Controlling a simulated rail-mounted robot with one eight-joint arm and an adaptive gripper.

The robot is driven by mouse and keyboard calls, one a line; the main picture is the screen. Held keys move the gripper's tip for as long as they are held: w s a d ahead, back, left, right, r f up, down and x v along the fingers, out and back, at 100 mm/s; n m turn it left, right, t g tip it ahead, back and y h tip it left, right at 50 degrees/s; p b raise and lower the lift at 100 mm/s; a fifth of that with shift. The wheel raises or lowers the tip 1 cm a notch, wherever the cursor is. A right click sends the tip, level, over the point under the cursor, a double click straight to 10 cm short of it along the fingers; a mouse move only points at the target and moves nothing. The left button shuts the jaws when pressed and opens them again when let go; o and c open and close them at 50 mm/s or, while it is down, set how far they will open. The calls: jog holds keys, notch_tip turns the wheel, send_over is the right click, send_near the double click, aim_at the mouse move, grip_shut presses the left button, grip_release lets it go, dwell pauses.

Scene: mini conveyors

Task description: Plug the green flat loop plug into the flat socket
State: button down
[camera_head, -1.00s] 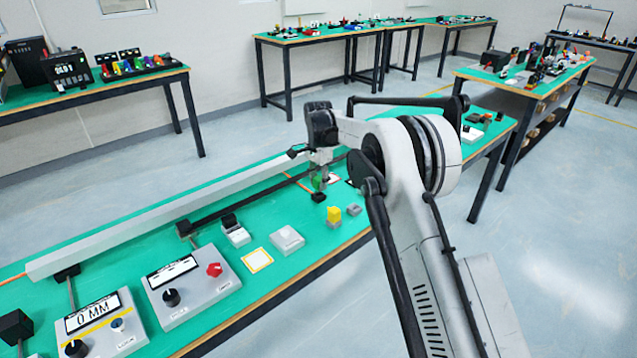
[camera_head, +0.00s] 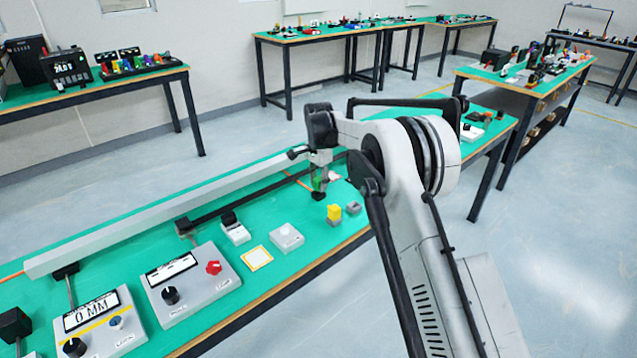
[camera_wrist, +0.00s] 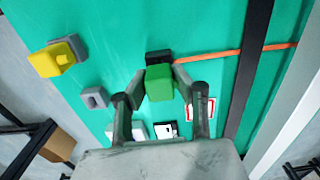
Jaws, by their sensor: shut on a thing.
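My gripper (camera_wrist: 165,100) is shut on the green plug (camera_wrist: 159,83) and holds it above the table, with a finger on each side. In the head view the green plug (camera_head: 321,183) is small and partly covered by my gripper (camera_head: 320,178). A black block (camera_wrist: 158,57) shows just past the plug in the wrist view and below it in the head view (camera_head: 319,196). I cannot tell whether the plug touches it, or whether it is the flat socket. A small grey socket-like block (camera_wrist: 95,97) stands apart, to the left of the plug in the wrist view.
A yellow block (camera_head: 334,212) sits on a grey base beside the small grey block (camera_head: 353,208). A long pale rail (camera_head: 150,219) and a dark rail (camera_head: 262,198) run along the green table. Grey control boxes (camera_head: 190,300) stand at the front left.

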aim_at(319, 179)
jog(key=shift+f+b, duration=0.4)
jog(key=shift+f, duration=0.35)
jog(key=c, duration=1.4)
grip_release()
jog(key=shift+o, duration=0.2)
jog(key=shift+r, duration=0.1)
notch_tip(319, 179, up, 12)
jog(key=shift+f, duration=0.1)
